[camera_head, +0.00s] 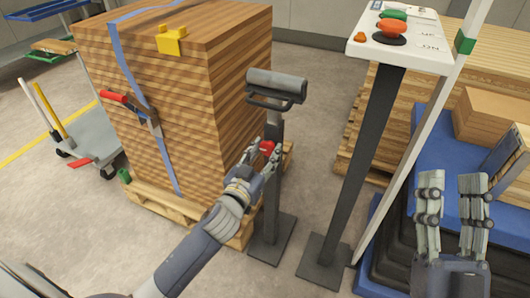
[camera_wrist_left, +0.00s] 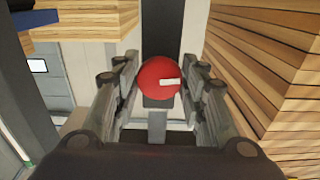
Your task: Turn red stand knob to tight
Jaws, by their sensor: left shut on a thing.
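The red stand knob (camera_head: 267,148) is on the dark post of a roller stand (camera_head: 273,190). In the left wrist view the round red knob (camera_wrist_left: 158,77) has a short white mark on its right half. My left gripper (camera_head: 262,158) is shut on the knob; its fingers (camera_wrist_left: 160,90) lie on both sides of it. The grey roller (camera_head: 276,85) tops the stand. My right gripper (camera_head: 452,205) is at the right, fingers apart, with nothing between them.
A strapped stack of wooden boards (camera_head: 160,90) on a pallet stands close behind my left gripper. A control panel (camera_head: 400,38) on a dark post stands to the right. Cardboard boxes (camera_head: 493,115) lie on a blue surface further right. Floor is clear at the lower left.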

